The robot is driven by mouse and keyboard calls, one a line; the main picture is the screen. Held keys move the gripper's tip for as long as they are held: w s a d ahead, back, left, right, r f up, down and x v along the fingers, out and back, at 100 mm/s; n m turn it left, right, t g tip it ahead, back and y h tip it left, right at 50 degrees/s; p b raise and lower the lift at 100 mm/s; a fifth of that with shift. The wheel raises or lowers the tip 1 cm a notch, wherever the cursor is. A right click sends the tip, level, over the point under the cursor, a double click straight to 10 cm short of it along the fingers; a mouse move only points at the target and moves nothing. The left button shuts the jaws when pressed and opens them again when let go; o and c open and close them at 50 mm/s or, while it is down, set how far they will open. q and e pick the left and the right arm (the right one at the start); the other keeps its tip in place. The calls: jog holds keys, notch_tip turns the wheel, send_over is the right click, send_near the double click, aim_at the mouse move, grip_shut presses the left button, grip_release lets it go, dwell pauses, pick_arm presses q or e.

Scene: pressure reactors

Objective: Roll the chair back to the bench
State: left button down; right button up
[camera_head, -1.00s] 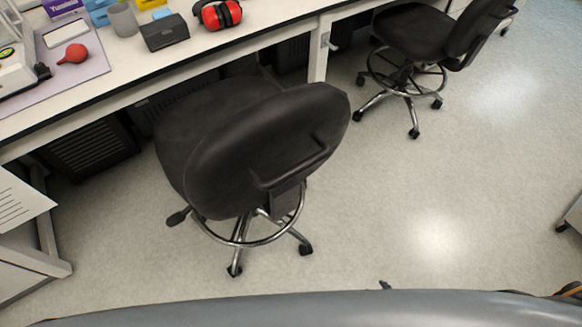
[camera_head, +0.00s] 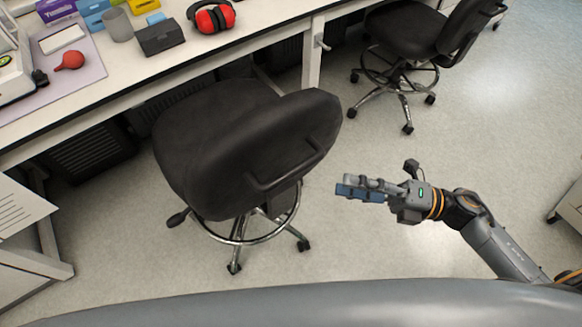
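A black swivel chair (camera_head: 255,150) with a chrome foot ring and castors stands in front of the bench (camera_head: 270,50). Its seat front reaches the bench's edge and its backrest, with a bar handle on the rear, faces me. My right gripper (camera_head: 352,189) is to the right of the chair's backrest, apart from it, pointing left. Its fingers show edge-on, with blue pads, and I cannot tell how far apart they are. Nothing shows held in it. My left gripper is not in view.
A second black chair (camera_head: 410,38) stands farther right along the bench. The bench top holds red ear defenders (camera_head: 212,16), a dark box (camera_head: 160,37), a grey cup (camera_head: 117,24) and a red bulb (camera_head: 70,60). Open floor lies to the right.

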aim_at(298, 174)
jog(key=p+x, duration=0.3)
jog(key=x, duration=0.8)
jog(key=shift+w+r, duration=0.1)
jog(key=shift+w+a, duration=0.1)
jog(key=shift+a, duration=0.35)
grip_shut()
